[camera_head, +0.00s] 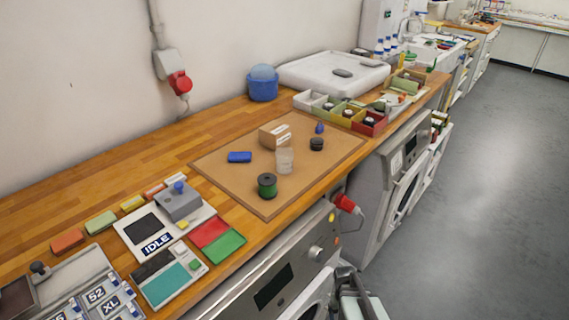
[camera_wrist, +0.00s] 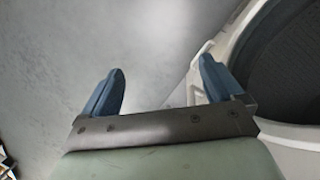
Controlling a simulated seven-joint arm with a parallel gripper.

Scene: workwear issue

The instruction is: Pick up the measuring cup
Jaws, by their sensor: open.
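The measuring cup (camera_head: 285,160) is a clear, see-through cup standing upright on a brown mat (camera_head: 225,170) on the wooden counter. A cardboard box (camera_head: 274,136) is just behind it and a dark green spool (camera_head: 267,186) is in front and to its left. My gripper (camera_wrist: 162,88) shows two blue fingers spread apart with nothing between them. In the wrist view it is over the grey floor beside a machine's round door. The cup is not in the wrist view. In the head view only part of my arm shows at the bottom, below the counter edge.
A blue block (camera_head: 239,157), a black round container (camera_head: 317,144) and a small blue item (camera_head: 319,128) share the mat. Coloured bins (camera_head: 345,112) stand beyond it. A red plug (camera_head: 347,203) juts from the counter front. The mat's left front part is clear.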

